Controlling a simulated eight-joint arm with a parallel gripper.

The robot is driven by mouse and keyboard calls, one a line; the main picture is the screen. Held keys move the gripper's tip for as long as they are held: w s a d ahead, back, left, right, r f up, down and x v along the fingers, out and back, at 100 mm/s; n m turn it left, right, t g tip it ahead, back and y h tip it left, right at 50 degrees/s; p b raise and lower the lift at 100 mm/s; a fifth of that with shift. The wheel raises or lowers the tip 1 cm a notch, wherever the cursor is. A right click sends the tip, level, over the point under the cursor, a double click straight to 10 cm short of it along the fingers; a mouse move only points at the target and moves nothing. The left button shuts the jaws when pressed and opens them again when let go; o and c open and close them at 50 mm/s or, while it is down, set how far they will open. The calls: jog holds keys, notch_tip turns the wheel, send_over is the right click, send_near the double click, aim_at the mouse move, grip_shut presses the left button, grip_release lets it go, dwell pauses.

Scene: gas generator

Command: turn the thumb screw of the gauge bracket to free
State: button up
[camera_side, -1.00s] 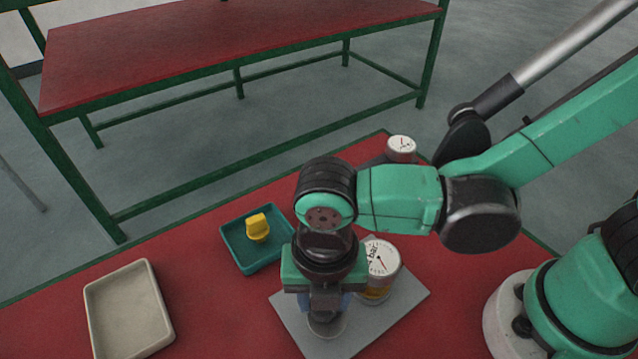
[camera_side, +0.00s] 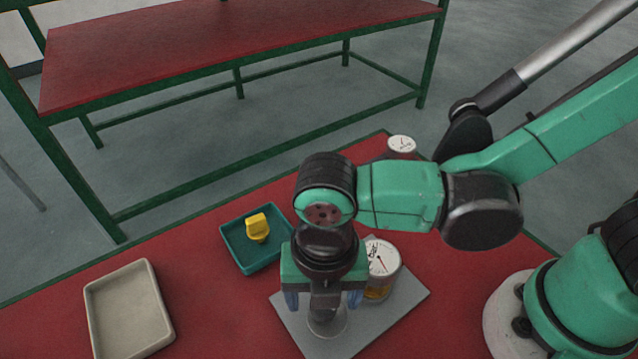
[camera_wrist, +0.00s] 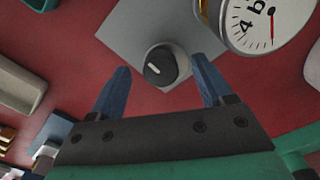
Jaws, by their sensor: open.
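The thumb screw (camera_wrist: 158,68) is a dark round knob with a white mark, on a round pale base on the grey plate (camera_wrist: 125,30). In the side view its knob is hidden by my gripper (camera_side: 323,300), and only the round base (camera_side: 328,324) shows below. My gripper is open above it, and in the wrist view its blue fingers (camera_wrist: 161,70) stand apart on either side of the knob with gaps. The gauge (camera_side: 381,260) with a white dial and red needle stands beside the screw; it also shows in the wrist view (camera_wrist: 262,22).
A teal tray (camera_side: 236,250) holds a yellow knob (camera_side: 257,226). An empty beige tray (camera_side: 128,310) lies at the left. A second gauge (camera_side: 401,146) stands at the back of the red table. Behind is another red bench (camera_side: 230,40).

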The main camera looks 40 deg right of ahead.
jog(key=shift+r, duration=2.65)
jog(key=w+d+r+m+t, duration=0.2)
jog(key=w+d+m+t, duration=0.1)
jog(key=d+m, duration=0.7)
jog(key=w+d+r+m+t, duration=0.1)
jog(key=w+d+m+t, duration=0.3)
jog(key=d+m, duration=0.6)
jog(key=m, duration=0.9)
jog(key=shift+w+d+r, duration=0.25)
jog(key=shift+d+r, duration=0.1)
jog(key=shift+d, duration=0.05)
